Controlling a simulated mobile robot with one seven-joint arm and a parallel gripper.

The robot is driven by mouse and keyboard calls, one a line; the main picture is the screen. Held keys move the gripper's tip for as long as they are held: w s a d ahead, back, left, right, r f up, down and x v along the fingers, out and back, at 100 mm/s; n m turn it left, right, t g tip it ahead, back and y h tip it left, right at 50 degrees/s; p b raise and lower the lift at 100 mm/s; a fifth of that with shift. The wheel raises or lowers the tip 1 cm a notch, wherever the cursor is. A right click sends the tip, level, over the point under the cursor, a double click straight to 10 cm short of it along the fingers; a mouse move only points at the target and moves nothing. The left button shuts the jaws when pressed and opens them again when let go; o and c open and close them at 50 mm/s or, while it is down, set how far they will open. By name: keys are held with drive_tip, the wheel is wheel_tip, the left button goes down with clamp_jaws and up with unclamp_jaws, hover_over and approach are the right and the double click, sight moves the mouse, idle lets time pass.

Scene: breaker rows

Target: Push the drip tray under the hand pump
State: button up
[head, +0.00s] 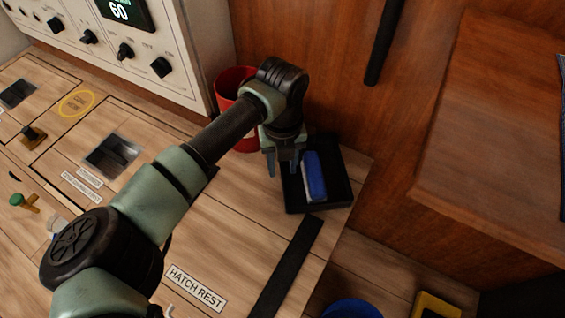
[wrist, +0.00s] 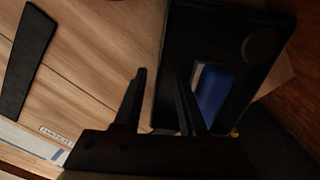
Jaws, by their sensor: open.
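A black shallow tray (head: 335,201) lies at the right corner of the wooden counter; I cannot tell for sure that it is the drip tray. A blue and white block (head: 315,177) is in it. In the wrist view the tray (wrist: 178,50) also holds a dark round disc (wrist: 258,44) at one end. My gripper (head: 281,168) points down at the tray's left rim, open and empty. In the wrist view one finger overlaps the tray and the other shows over bare wood; contact is unclear. I cannot make out a hand pump.
A red container (head: 229,82) stands behind my gripper by the control panel (head: 135,45). A black strip (head: 287,268) lies in front of the tray. The counter ends just right of the tray, with a blue round thing (head: 350,309) and a yellow one (head: 437,304) lower down.

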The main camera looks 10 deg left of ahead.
wheel_tip(320, 180, up, 13)
drive_tip(key=p, duration=0.6)
idle(0.3)
